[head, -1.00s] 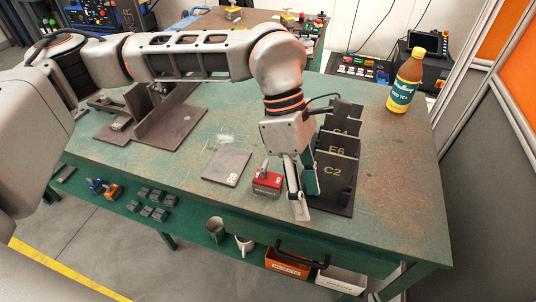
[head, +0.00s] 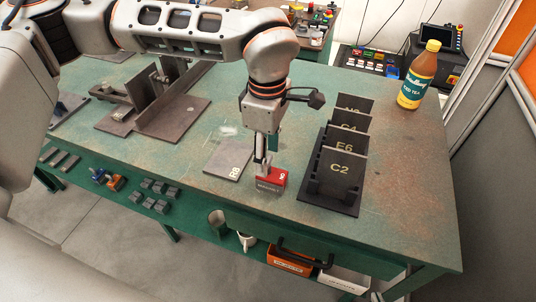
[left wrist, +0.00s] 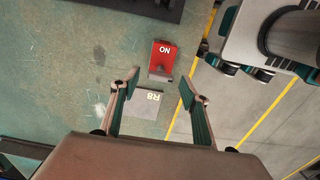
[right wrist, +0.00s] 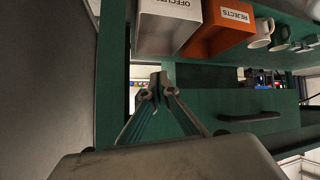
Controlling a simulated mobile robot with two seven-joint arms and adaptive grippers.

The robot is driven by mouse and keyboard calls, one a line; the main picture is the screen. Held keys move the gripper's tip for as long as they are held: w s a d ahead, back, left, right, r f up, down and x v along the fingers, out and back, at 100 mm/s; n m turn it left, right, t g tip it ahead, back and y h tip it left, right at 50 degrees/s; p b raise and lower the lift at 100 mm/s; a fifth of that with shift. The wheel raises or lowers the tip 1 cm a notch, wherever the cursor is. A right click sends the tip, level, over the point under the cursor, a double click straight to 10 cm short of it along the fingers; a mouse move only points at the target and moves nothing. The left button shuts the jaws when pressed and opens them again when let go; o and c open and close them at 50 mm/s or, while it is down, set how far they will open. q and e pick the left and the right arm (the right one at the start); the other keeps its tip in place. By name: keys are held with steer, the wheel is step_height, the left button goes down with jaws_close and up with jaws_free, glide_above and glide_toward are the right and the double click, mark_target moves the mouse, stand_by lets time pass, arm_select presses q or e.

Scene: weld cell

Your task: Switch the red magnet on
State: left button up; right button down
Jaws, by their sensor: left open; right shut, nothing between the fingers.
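The red magnet (head: 276,179) sits near the front edge of the green table, beside the flat plate marked R8 (head: 226,160). In the left wrist view the magnet (left wrist: 162,56) shows the word ON on its top, with a grey lever piece (left wrist: 160,76) at its lower end. My left gripper (head: 263,165) is open, pointing down over the magnet's left part. In the left wrist view its fingers (left wrist: 157,82) are spread either side of the plate (left wrist: 148,102), with nothing between them. My right gripper (right wrist: 158,80) is shut and empty, before the table's front.
A rack of dark plates marked C2 and E6 (head: 334,185) stands right of the magnet. A bottle (head: 418,75) is at the back right. A dark fixture (head: 165,110) stands to the left. Bins (right wrist: 215,28) and mugs sit below the tabletop.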

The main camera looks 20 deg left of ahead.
arm_select(q)
steer(key=shift+f, duration=0.4)
steer(key=c, duration=1.1)
arm_select(e)
steer(key=shift+w+r, duration=0.1)
steer(key=shift+w, duration=0.25)
steer(key=shift+s+d, duration=0.1)
